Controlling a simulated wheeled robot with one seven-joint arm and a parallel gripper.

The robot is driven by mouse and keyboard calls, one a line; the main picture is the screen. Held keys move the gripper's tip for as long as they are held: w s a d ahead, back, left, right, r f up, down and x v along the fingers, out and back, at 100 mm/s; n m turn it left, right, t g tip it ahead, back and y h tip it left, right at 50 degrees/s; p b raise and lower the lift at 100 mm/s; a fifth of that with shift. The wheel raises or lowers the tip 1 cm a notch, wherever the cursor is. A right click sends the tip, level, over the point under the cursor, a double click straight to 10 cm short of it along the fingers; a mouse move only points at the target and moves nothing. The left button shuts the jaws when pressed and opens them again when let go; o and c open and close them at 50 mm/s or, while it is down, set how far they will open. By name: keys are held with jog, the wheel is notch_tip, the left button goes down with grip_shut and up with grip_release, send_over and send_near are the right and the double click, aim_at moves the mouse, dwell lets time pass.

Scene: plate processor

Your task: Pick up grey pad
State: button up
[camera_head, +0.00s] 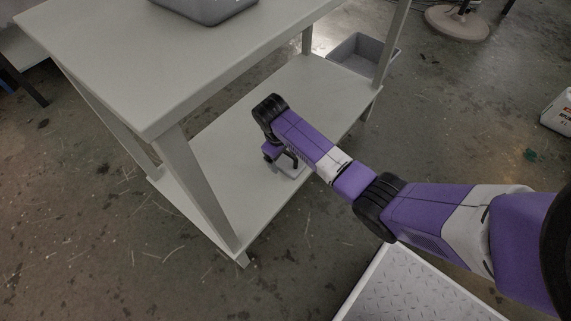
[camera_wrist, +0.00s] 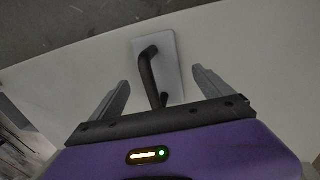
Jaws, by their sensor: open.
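The grey pad (camera_wrist: 172,58) is a pale flat rectangle with a dark curved handle (camera_wrist: 147,72). It lies on the lower shelf of the table, and in the head view its pale edge (camera_head: 291,173) shows below my gripper (camera_head: 286,159). In the wrist view my gripper (camera_wrist: 160,76) is open, with one finger on each side of the handle and a gap visible on both sides. The near end of the pad and handle is hidden by the gripper body. Whether the fingers touch the pad cannot be told.
The lower shelf (camera_head: 225,150) is otherwise bare around the pad. The tabletop (camera_head: 120,50) overhangs it, with a table leg (camera_head: 195,180) at the front left. A grey bin (camera_head: 228,8) stands on top, and another grey bin (camera_head: 362,52) is behind the shelf.

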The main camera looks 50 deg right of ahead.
jog(key=f, duration=0.1)
jog(key=f+b, duration=0.1)
jog(key=shift+d+f, duration=0.3)
jog(key=c, duration=1.7)
jog(key=shift+o, duration=0.2)
notch_tip(320, 180, up, 20)
jog(key=p, duration=1)
